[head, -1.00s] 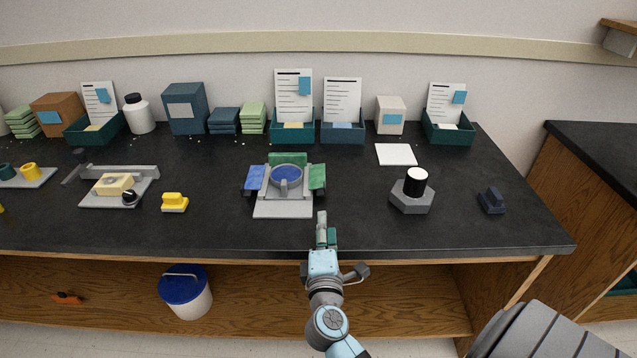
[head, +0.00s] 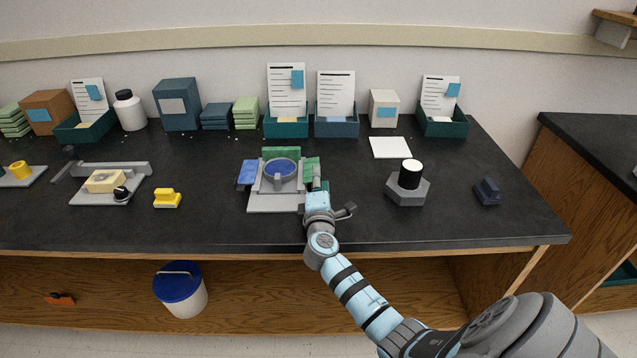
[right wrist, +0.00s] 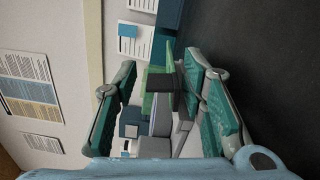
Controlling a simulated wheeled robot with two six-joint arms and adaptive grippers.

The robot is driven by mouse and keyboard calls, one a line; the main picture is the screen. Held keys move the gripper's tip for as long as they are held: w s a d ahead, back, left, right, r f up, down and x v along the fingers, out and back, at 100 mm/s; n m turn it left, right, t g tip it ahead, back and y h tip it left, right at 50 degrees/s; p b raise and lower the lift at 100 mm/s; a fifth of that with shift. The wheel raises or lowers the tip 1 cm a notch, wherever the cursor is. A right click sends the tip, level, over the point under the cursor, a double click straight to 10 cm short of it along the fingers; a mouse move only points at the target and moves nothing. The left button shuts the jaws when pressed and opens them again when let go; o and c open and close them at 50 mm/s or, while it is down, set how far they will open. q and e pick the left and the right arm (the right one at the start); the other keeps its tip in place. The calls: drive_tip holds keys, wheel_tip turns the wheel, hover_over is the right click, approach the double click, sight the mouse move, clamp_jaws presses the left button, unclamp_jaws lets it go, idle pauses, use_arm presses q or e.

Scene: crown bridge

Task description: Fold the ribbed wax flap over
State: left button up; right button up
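A grey fixture (head: 275,201) on the bench holds a round blue disc (head: 280,169) in its middle. A blue flap (head: 247,173) is on its left, a green flap (head: 281,153) at its back and another green flap (head: 312,168) on its right. I cannot tell from the head view which flap is ribbed. My right gripper (head: 319,187) is at the fixture's right front, close to the right green flap. In the right wrist view its two teal-padded fingers (right wrist: 160,68) stand apart, with a green piece (right wrist: 151,103) and a dark tab (right wrist: 165,83) showing between them. My left gripper is out of view.
A yellow block (head: 167,198) lies left of the fixture. A grey hexagonal base with a black-and-white cylinder (head: 409,177) stands to the right. Bench between fixture and hexagonal base is mostly clear.

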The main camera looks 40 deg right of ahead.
sight(308, 172)
drive_tip(key=shift+c, duration=0.4)
clamp_jaws()
drive_tip(key=shift+r, duration=0.1)
drive_tip(key=shift+w+r, duration=0.1)
drive_tip(key=shift+r, duration=0.05)
drive_tip(key=shift+r+n+p, duration=0.25)
drive_tip(key=shift+n+p, duration=0.4)
drive_tip(key=shift+n, duration=0.05)
drive_tip(key=n, duration=0.1)
drive_tip(key=n+p, duration=0.1)
drive_tip(key=r+n+p, duration=0.1)
drive_tip(key=shift+w+a, duration=0.3)
drive_tip(key=shift+a, duration=0.05)
drive_tip(key=shift+w+a+r+n+p, duration=0.2)
drive_tip(key=shift+n+p, duration=0.15)
drive_tip(key=shift+n, duration=0.3)
drive_tip(key=shift+w+a+r+n+p, duration=0.15)
drive_tip(key=shift+n+p, duration=0.2)
drive_tip(key=shift+n, duration=0.35)
drive_tip(key=shift+w+a+r+n+p, duration=0.1)
drive_tip(key=shift+a+n+p, duration=0.2)
drive_tip(key=shift+n, duration=0.35)
